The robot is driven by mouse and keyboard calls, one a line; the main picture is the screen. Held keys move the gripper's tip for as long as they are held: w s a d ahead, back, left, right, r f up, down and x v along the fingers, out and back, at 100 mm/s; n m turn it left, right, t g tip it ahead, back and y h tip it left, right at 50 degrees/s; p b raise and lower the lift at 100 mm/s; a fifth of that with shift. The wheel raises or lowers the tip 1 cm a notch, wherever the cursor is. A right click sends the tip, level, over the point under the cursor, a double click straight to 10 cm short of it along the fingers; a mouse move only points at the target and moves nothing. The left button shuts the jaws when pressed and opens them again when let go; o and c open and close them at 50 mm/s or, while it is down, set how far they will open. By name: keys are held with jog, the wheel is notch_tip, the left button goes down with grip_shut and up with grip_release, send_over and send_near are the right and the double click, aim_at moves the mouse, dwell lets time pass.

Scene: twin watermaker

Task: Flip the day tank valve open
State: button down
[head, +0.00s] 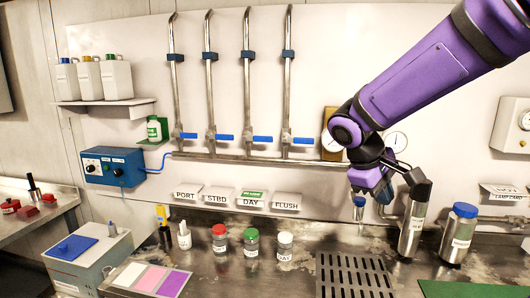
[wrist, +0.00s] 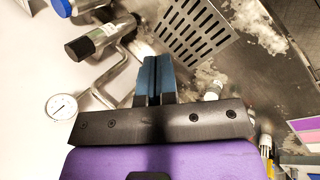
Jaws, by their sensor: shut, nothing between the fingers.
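Four steel pipes rise on the back wall in the head view, each with a blue lever near its foot. The DAY label (head: 250,202), with a green strip on top, sits below the third pipe from the left, so that pipe's blue lever (head: 262,139) appears to be the day tank valve. The lever points right, across the upright pipe. My gripper (head: 359,202) is well to the right of it and lower, above the counter near the drain grate. In the wrist view its blue fingers (wrist: 154,77) are together and empty. The valve is not in the wrist view.
The drain grate (head: 355,277) and steel cylinders (head: 412,225) (head: 458,232) are near my gripper. Capped jars, including a red-capped one (head: 220,240), stand on the counter. A blue control box (head: 112,167) is at left. The wall before the levers looks clear.

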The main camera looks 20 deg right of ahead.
aim_at(257, 139)
jog(key=w+d+f+n+t+h, duration=0.15)
jog(key=w+n+h, duration=0.35)
jog(key=w, duration=0.5)
jog(key=w+f+n+h, duration=0.2)
jog(key=w+f+h, duration=0.1)
jog(key=w+h, duration=0.6)
jog(key=w+a+f+n+t+y, duration=0.3)
jog(key=w+a+n+t, duration=0.4)
jog(key=a+n+t, duration=0.2)
jog(key=w+a+f+n+t+y, duration=0.4)
jog(key=w+a+n+t, duration=0.4)
jog(key=n+t, duration=0.3)
jog(key=a+t, duration=0.1)
jog(key=t, duration=0.2)
jog(key=shift+a+f, duration=0.25)
jog(key=shift+f, duration=0.05)
jog(key=shift+w, duration=0.1)
jog(key=s+a+r+x, duration=0.1)
jog(key=r+x, duration=0.1)
jog(key=x, duration=1)
jog(key=shift+d+r, duration=0.15)
jog(key=shift+r, duration=0.1)
jog(key=shift+s, duration=0.1)
